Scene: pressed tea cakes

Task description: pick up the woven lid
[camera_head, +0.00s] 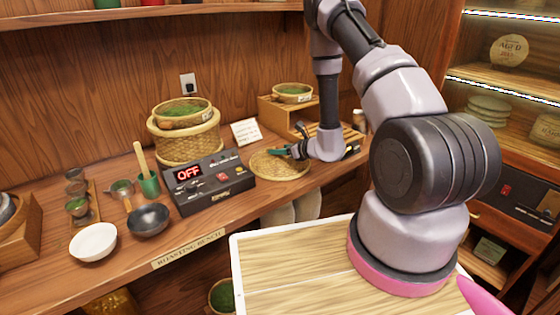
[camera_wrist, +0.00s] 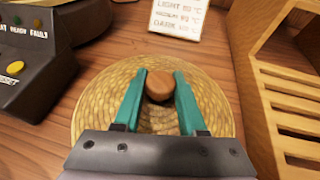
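The woven lid (camera_head: 268,170) is a round, straw-coloured disc on the bench, to the right of the black control box. In the wrist view the lid (camera_wrist: 92,100) fills the middle, with a round brown knob (camera_wrist: 159,86) at its centre. My gripper (camera_head: 283,151) reaches down over the lid. The lid still appears to rest on the bench. My gripper body hides its near edge.
The control box (camera_head: 210,182) reading OFF stands close on the left. A small sign card (camera_head: 246,132) is behind the lid. A slatted wooden stand (camera_wrist: 285,110) is close on the right. A woven basket (camera_head: 185,142) with a tray of green leaves stands behind the box.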

